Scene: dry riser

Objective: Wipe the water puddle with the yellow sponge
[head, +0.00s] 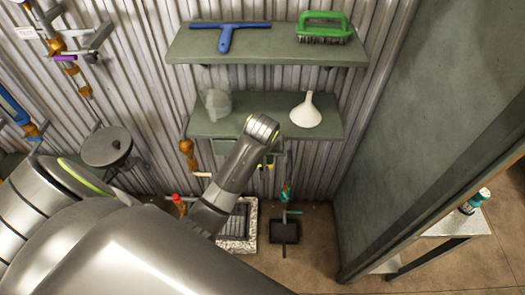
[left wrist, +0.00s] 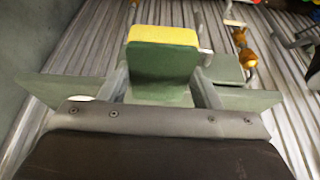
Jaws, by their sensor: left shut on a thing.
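My left gripper (left wrist: 161,78) is shut on a sponge (left wrist: 162,35) in the left wrist view. The sponge has a yellow layer at its far side and a dark green face toward the camera, between the two fingers. In the head view my left arm reaches from the lower left to in front of the lower shelf; its gripper is mostly hidden behind the wrist. I cannot make out a water puddle in either view. My right gripper is not in view.
The upper shelf (head: 265,46) holds a blue squeegee (head: 227,36) and a green brush (head: 324,28). The lower shelf (head: 255,102) holds a clear object (head: 216,103) and a white funnel (head: 306,110). A floor drain (head: 238,228) and a dustpan (head: 284,232) are below. Pipes with valves run at left.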

